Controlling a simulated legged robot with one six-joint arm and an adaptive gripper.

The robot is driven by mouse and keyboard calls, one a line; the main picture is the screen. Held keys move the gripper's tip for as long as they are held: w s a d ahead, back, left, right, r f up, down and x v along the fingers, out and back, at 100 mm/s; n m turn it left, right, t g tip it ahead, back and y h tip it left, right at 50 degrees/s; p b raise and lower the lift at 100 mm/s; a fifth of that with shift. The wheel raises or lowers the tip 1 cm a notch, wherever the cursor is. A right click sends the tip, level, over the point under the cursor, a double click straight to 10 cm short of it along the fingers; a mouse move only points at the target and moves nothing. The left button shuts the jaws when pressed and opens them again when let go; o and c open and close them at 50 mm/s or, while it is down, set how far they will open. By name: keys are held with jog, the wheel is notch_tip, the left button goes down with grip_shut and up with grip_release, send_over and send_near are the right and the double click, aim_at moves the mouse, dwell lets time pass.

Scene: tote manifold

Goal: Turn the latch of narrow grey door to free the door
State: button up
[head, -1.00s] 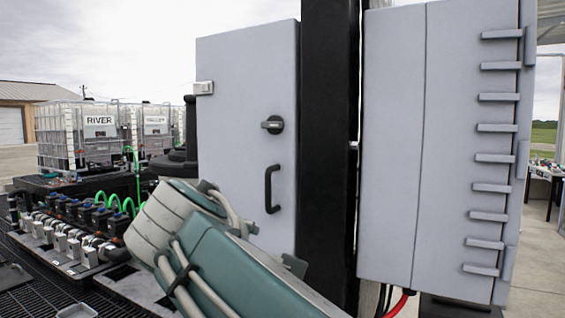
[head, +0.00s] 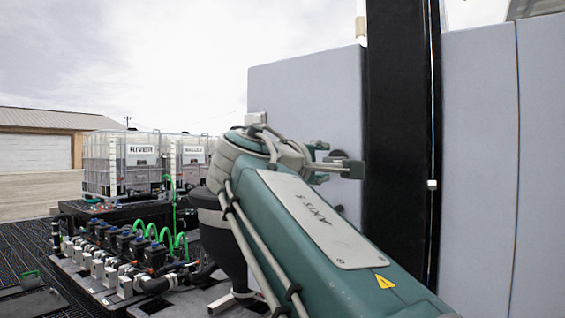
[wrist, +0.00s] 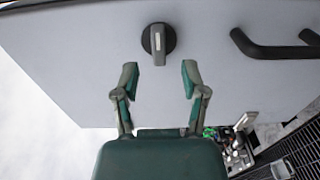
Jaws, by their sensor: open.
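The narrow grey door (head: 290,90) stands left of a black post in the head view. In the wrist view the door (wrist: 90,70) fills most of the picture. Its latch (wrist: 158,40) is a dark round base with a grey lever knob. My gripper (wrist: 160,80) is open, its two green fingers spread in front of the door, with the latch just beyond and between the fingertips. The fingers look apart from the latch. A black door handle (wrist: 270,46) sits to the right of the latch.
A black post (head: 400,140) and a wider grey cabinet (head: 475,150) stand right of the door.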

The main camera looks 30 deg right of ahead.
aim_at(331, 162)
jog(key=shift+x, duration=1.85)
grip_shut()
jog(key=shift+f+m, duration=0.1)
jog(key=shift+m, duration=0.3)
jog(key=shift+f+m, duration=0.15)
jog(key=shift+m, duration=8.45)
